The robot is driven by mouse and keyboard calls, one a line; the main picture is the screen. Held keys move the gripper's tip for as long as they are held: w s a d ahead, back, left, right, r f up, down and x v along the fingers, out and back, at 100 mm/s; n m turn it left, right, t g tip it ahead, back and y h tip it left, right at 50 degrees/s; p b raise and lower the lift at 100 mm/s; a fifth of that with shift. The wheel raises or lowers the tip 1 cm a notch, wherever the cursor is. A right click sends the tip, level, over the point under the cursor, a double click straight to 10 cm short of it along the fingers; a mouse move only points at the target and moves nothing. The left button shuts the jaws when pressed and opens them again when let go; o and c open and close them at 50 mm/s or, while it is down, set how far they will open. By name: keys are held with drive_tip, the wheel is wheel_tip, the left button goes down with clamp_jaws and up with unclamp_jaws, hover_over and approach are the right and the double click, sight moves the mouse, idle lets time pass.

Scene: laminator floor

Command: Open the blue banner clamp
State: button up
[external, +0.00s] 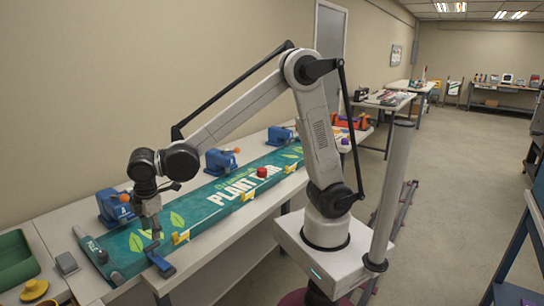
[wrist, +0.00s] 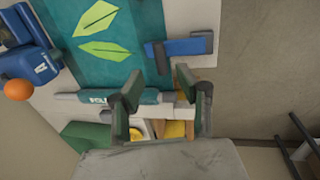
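The blue banner clamp (external: 160,261) sits at the front edge of the green banner (external: 215,200), near the banner's left end. It also shows in the wrist view (wrist: 184,47) as a blue bar with dark grey end pieces. My gripper (external: 154,236) points down just above and slightly left of the clamp in the external view. In the wrist view my gripper (wrist: 158,78) has its two fingers spread apart with nothing held between them. The clamp lies just beyond the fingertips, toward the right finger. I cannot tell whether a finger touches it.
Several yellow clamps (external: 180,238) line the banner's front edge. Blue devices with orange knobs (external: 116,207) stand along the back edge. A grey-green rod (external: 97,256) lies at the banner's left end. A red object (external: 262,171) rests on the banner. A green tray (external: 14,259) is far left.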

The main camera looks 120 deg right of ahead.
sight(153, 246)
drive_tip(key=f, duration=0.2)
drive_tip(key=d+f, duration=0.1)
drive_tip(key=f, duration=0.5)
drive_tip(key=shift+w+d+b, duration=0.2)
drive_tip(key=shift+w+b, duration=0.1)
drive_tip(key=shift+b, duration=0.05)
drive_tip(key=shift+c, duration=0.4)
clamp_jaws()
